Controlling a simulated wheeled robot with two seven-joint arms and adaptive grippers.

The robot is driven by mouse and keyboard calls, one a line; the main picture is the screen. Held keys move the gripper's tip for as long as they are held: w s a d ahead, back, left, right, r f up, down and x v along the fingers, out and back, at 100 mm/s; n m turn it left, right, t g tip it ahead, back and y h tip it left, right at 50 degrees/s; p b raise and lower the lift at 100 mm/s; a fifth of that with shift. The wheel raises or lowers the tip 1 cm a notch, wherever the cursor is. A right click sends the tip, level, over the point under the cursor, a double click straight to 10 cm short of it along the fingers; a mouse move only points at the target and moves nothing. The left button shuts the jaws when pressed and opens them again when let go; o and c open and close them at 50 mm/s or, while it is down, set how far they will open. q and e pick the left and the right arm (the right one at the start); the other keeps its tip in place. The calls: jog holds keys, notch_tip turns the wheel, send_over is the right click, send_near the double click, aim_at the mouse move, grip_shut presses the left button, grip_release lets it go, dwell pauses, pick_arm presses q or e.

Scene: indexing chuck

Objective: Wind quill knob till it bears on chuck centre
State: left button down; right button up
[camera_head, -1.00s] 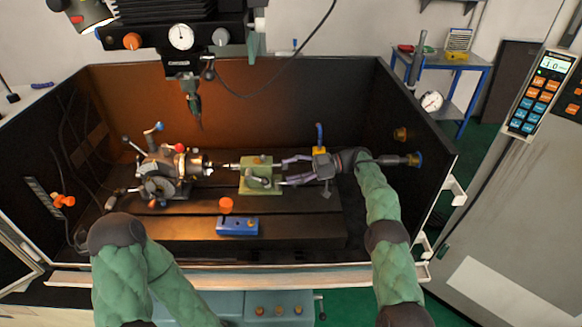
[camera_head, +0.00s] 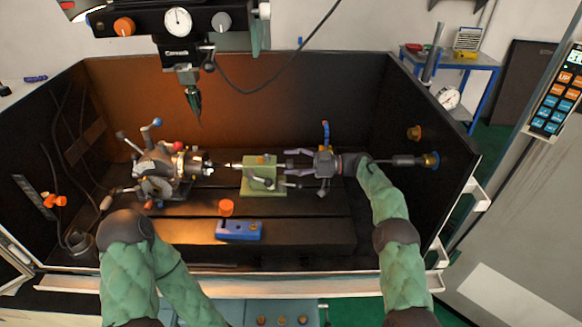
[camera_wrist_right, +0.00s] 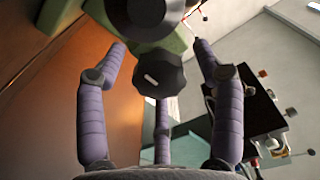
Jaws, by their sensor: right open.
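The green tailstock (camera_head: 262,178) stands on the machine table, its pointed quill (camera_head: 233,165) aimed left at the indexing chuck (camera_head: 194,165). The fingers are open, with visible gaps beside the knob.
Dark enclosure walls (camera_head: 425,155) close in the sides. A lever (camera_head: 264,184) sticks out from the tailstock's front.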

jog(key=shift+a, duration=0.1)
jog(key=c, duration=1.2)
jog(key=shift+o, duration=0.2)
jog(key=shift+m, duration=0.3)
